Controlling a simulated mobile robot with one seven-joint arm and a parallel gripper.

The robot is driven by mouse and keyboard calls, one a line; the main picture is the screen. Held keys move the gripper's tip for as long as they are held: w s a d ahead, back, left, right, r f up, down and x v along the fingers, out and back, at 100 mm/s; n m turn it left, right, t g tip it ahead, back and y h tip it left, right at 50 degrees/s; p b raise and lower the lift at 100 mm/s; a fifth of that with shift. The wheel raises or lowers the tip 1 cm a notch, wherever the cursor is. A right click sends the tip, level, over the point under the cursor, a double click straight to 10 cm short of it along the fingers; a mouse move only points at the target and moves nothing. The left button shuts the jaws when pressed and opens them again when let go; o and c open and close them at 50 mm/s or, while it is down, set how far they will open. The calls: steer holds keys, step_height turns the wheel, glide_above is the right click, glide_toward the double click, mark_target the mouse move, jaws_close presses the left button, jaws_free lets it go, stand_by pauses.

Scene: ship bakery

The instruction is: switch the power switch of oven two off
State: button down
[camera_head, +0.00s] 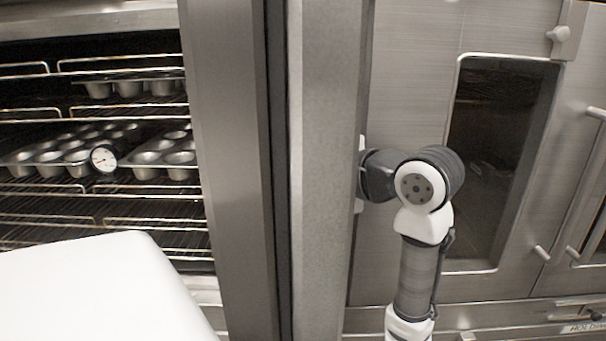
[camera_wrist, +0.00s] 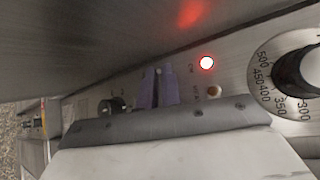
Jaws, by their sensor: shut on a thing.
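In the wrist view, my gripper (camera_wrist: 156,90) has its two purple-grey fingers close together at a metal control panel. They are shut on a small part between them, which seems to be the power switch. The fingers and the hand hide most of it, so its position cannot be read. A red indicator light (camera_wrist: 206,62) glows just right of the fingers. In the head view, my wrist is against the edge of a steel upright and the fingers are hidden behind it.
In the head view, an open oven with muffin tins (camera_head: 85,150) and a thermometer (camera_head: 103,158) is left; a glass-windowed steel door (camera_head: 500,150) is right.

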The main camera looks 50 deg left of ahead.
step_height(320, 180, down, 4)
steer(key=n+g+y+b, duration=0.1)
steer(key=n+y+b, duration=0.5)
steer(key=b, duration=0.5)
steer(key=shift+n+y, duration=0.3)
steer(key=shift+n, duration=0.4)
steer(key=shift+w+r, duration=0.1)
steer(key=c, duration=1.9)
jaws_free()
steer(key=b+v, duration=0.4)
steer(key=v, duration=0.9)
steer(key=shift+w+d+f, duration=0.2)
steer(key=shift+d+f, duration=0.05)
